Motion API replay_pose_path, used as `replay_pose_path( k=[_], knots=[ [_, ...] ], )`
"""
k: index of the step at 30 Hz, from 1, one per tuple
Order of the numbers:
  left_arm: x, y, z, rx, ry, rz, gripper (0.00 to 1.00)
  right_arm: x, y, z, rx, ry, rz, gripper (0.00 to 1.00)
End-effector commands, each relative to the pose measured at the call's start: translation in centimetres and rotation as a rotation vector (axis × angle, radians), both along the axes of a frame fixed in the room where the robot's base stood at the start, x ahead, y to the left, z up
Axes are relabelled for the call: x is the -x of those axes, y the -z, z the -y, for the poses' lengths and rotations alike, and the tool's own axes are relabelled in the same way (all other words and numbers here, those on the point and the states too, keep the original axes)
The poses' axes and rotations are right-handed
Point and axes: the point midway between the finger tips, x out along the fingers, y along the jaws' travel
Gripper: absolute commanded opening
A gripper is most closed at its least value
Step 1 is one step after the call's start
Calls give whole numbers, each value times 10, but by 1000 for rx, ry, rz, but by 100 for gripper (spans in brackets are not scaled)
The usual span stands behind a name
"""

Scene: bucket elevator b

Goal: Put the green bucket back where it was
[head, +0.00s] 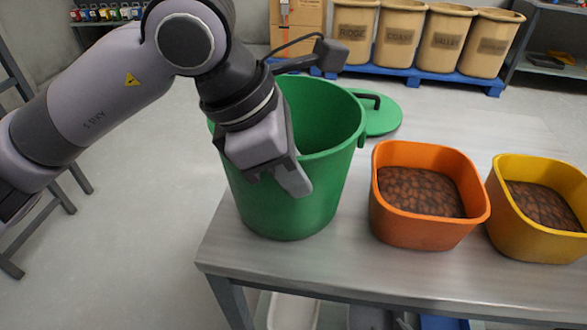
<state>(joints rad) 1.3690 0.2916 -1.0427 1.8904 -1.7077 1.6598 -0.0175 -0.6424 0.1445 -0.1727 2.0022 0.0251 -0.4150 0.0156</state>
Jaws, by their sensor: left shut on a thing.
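The green bucket (325,190) is upright at the left end of the grey table (400,275). Its base looks to be at table level, but I cannot tell whether it touches. My left gripper (277,175) is at the bucket's near left side and is shut on it. The gripper and wrist hide part of the rim and wall, so the exact grip point is hidden. The inside that shows is plain green. A green lid (380,118) with a dark handle lies on the table behind the bucket. My right gripper is not in view.
An orange bin (420,228) and a yellow bin (530,238), both with brown contents, stand right of the bucket. Tan barrels (400,35) stand on a blue pallet (430,80) at the back. The table's left edge is close to the bucket.

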Motion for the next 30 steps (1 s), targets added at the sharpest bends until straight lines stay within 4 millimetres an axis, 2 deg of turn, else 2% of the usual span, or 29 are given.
replay_pose_path(
  k=[2, 3, 5, 17, 20, 30],
  knots=[
    [0, 2, 0, 3, 1, 4, 0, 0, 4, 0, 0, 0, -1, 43],
    [0, 3, 0, 0, 0, 0, 14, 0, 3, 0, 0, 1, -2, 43],
    [0, 2, 0, 0, 0, 0, 33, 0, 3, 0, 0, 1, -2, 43],
    [0, -3, 0, 0, 0, 0, 33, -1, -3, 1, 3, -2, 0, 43],
    [1, -16, -6, 0, -1, 4, 33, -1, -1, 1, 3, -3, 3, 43],
    [8, -82, -35, 0, -2, 4, 33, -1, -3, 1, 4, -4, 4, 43]
  ],
)
